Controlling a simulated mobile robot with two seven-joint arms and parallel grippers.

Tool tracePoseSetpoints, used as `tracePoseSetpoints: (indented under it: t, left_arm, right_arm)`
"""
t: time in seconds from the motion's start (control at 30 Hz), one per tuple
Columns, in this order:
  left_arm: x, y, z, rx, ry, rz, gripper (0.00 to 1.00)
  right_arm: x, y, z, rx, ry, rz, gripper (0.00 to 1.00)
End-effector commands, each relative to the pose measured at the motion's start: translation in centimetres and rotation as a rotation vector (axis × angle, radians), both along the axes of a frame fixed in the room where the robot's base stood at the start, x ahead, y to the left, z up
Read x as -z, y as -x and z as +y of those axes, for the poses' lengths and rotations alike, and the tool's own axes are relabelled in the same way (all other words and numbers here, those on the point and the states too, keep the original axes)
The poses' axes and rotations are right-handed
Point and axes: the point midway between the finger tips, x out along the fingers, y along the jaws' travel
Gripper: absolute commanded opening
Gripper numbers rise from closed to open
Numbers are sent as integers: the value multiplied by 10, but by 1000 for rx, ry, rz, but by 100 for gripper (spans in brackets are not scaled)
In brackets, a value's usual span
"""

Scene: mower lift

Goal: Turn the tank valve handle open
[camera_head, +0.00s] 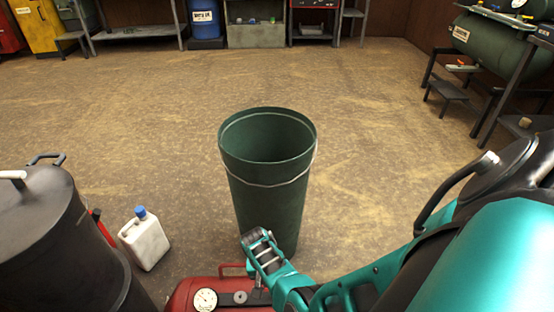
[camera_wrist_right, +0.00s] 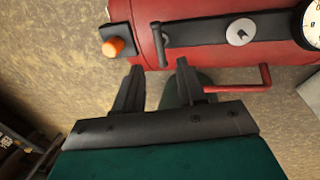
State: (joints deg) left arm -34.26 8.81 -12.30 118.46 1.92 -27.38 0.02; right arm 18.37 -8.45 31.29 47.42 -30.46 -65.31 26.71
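A red tank (camera_head: 190,290) lies at the bottom of the head view, partly cut off by the frame. The tank (camera_wrist_right: 215,50) also spans the top of the right wrist view. A grey bar-shaped lever, seemingly the valve handle (camera_wrist_right: 158,45), stands on its dark panel, left of a round silver dial (camera_wrist_right: 240,32). A white gauge (camera_head: 205,299) sits on the tank. My right gripper (camera_wrist_right: 157,75) is open, with its fingertips just below the lever and apart from it. In the head view the right gripper (camera_head: 262,245) is over the tank's far side. My left gripper is not in view.
A tall green bin (camera_head: 270,200) stands just beyond the tank. A white jug (camera_head: 145,240) with a blue cap and a dark drum (camera_head: 50,240) are at left. A red bar handle (camera_wrist_right: 240,88) and an orange knob (camera_wrist_right: 114,47) are near the fingers.

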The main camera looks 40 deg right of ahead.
Motion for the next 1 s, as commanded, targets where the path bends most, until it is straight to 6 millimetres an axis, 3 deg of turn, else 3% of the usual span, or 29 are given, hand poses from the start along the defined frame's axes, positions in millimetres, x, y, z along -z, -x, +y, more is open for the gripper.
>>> tracePoseSetpoints:
  t: [0.03,0.3,0.6,1.0]
  left_arm:
    - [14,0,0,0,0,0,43]
    - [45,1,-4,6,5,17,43]
    - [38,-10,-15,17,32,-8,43]
    - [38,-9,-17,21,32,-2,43]
  right_arm:
    - [14,1,-2,1,0,0,40]
    - [50,6,-7,2,2,0,40]
    - [69,9,-11,0,1,-1,40]
    - [70,9,-11,1,1,-1,37]
